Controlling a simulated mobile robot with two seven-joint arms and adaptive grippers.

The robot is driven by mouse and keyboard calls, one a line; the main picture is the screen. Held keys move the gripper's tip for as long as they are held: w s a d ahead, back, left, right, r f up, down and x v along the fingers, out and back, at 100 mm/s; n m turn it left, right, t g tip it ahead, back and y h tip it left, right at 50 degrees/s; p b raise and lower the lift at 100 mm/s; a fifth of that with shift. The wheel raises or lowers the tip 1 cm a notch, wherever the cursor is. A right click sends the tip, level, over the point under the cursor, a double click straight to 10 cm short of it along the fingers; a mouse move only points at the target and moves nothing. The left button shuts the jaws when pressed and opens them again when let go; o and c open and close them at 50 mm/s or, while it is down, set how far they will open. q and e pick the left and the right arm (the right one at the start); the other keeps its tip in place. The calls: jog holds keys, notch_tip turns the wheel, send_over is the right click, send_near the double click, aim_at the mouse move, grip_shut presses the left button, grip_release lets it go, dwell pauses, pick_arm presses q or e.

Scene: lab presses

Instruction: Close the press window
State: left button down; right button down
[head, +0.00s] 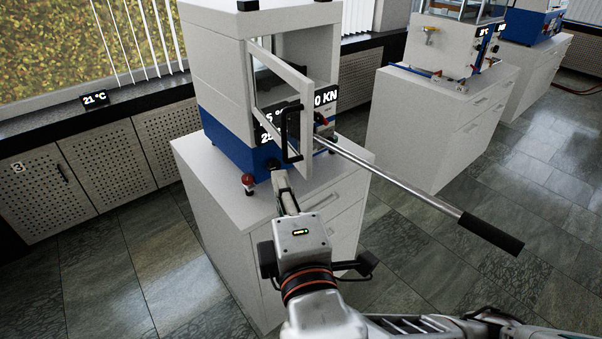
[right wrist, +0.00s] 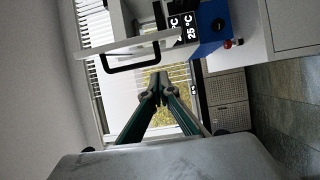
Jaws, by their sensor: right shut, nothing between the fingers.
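The press (head: 225,85) stands on a white cabinet, with a white upper housing and a blue base. Its framed window (head: 307,90) stands open, swung out from the housing opening, with the free edge toward me. A black bar handle (head: 291,132) is on that free edge. In the right wrist view the window frame (right wrist: 130,43) and black handle (right wrist: 128,57) are above the fingertips. My right gripper (head: 280,177) is shut and empty, just below the handle and apart from it; its fingertips (right wrist: 157,84) show in the right wrist view. My left gripper is not in view.
A long lever with a black grip (head: 490,232) juts from the press to the lower right. A red knob (head: 248,180) is at the press's front left. The cabinet top (head: 205,160) is mostly clear. Other presses stand on cabinets at the right (head: 440,105).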

aim_at(298, 159)
jog(key=w+d+b, duration=0.1)
jog(key=w, duration=0.1)
jog(key=w+d, duration=0.1)
jog(key=d, duration=0.1)
jog(key=shift+w+d+b, duration=0.15)
jog(key=shift+w+b, duration=0.2)
